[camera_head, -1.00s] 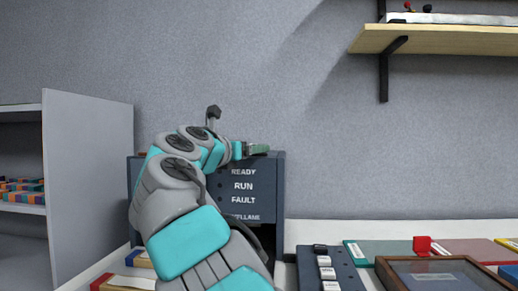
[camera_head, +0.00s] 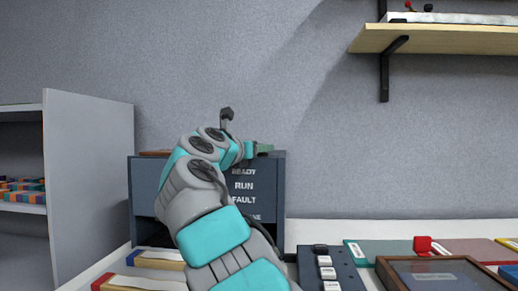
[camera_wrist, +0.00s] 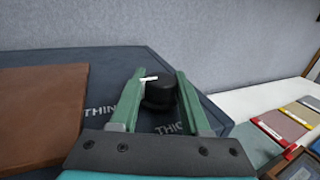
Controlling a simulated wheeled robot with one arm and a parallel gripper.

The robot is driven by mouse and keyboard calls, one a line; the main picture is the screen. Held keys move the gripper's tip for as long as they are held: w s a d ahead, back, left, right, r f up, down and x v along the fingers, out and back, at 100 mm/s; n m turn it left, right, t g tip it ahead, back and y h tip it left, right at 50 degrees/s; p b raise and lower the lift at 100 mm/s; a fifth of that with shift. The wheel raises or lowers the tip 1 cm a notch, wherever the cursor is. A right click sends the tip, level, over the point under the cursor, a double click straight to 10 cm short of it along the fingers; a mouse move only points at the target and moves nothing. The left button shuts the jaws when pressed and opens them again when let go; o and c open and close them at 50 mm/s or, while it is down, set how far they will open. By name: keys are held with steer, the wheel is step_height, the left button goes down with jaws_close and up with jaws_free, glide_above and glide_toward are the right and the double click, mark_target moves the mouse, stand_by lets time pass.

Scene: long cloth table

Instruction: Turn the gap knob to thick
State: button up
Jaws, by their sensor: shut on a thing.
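The gap knob (camera_wrist: 160,95) is a black round knob on the dark top of the machine, seen in the wrist view. Its white pointer mark (camera_wrist: 149,78) lies on its far left side, by the left finger. My gripper (camera_wrist: 166,78) is shut on the knob, with one green finger on each side. The THIN label (camera_wrist: 100,111) is left of the knob. In the head view my gripper (camera_head: 262,147) is at the machine's top; the knob is hidden there.
The machine front (camera_head: 250,190) carries READY, RUN and FAULT labels, partly covered by my arm. A brown panel (camera_wrist: 40,112) lies on its top at left. A button strip (camera_head: 327,268) and a framed tray (camera_head: 440,275) are at right. A wall shelf (camera_head: 440,40) hangs above right.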

jaws_close()
steer(key=shift+y, duration=0.3)
steer(key=shift+r+n+t+y, duration=0.1)
steer(key=shift+n+t+y, duration=0.2)
steer(key=shift+n, duration=0.1)
steer(key=shift+n+t+y, duration=0.25)
steer(key=shift+n+y, duration=0.85)
steer(key=shift+y, duration=0.6)
steer(key=shift+n+t+y, duration=0.25)
steer(key=shift+n+y, duration=0.85)
steer(key=shift+y, duration=0.6)
steer(key=shift+a+n+y, duration=0.15)
steer(key=shift+n+y, duration=0.85)
steer(key=shift+y, duration=0.7)
steer(key=shift+n+g+y, duration=0.3)
steer(key=shift+y, duration=0.2)
steer(key=shift+n+g+y, duration=0.3)
steer(key=shift+n+y, duration=0.3)
steer(key=shift+y, duration=0.1)
